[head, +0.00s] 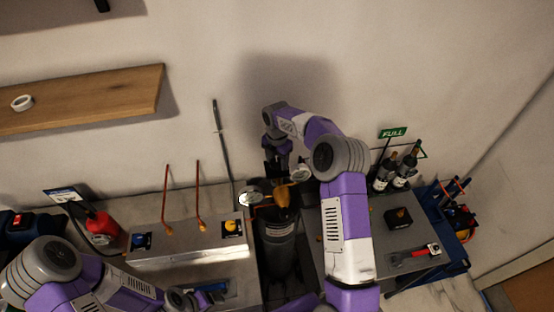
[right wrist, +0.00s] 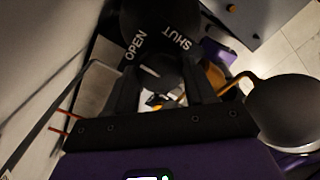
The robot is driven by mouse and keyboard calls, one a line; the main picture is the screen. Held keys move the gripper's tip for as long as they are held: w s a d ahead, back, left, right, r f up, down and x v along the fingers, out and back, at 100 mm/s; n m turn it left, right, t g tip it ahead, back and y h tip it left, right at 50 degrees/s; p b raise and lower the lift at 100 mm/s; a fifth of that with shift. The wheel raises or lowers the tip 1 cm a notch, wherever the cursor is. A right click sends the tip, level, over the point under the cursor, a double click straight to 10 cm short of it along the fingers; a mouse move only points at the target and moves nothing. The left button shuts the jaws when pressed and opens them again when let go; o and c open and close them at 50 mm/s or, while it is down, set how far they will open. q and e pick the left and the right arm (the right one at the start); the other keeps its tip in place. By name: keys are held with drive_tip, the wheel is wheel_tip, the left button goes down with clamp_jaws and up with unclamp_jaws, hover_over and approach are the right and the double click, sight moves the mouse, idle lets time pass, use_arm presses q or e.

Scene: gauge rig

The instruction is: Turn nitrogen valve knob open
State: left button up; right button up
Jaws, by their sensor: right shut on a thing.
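The nitrogen cylinder (head: 278,246) is a dark grey bottle standing in the gap between two benches, with a brass valve body (head: 283,196) on top. In the right wrist view the black valve knob (right wrist: 157,70) carries a white pointer mark and sits before a dark plate (right wrist: 160,22) lettered OPEN and SHUT. My right gripper (head: 275,168) is over the cylinder top, shut on the knob; its fingers (right wrist: 165,90) flank it in the wrist view. The knob is hidden in the head view. My left arm is at the lower left; its gripper is not seen.
Round gauges flank the valve, one at left (head: 250,198). The left bench (head: 190,255) bears two copper pipes (head: 167,200). The right bench (head: 400,262) holds bottles (head: 384,178), a black box (head: 398,218) and a red-handled tool (head: 412,254). A wall stands close behind.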

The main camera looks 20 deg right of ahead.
sight(277, 162)
idle(0.5)
drive_tip(key=o, duration=1)
drive_tip(key=shift+o, duration=0.2)
use_arm(q)
drive_tip(key=shift+f+b, duration=0.4)
drive_tip(key=shift+f, duration=0.05)
use_arm(e)
wheel_tip(277, 162, up, 8)
drive_tip(key=shift+f, duration=0.15)
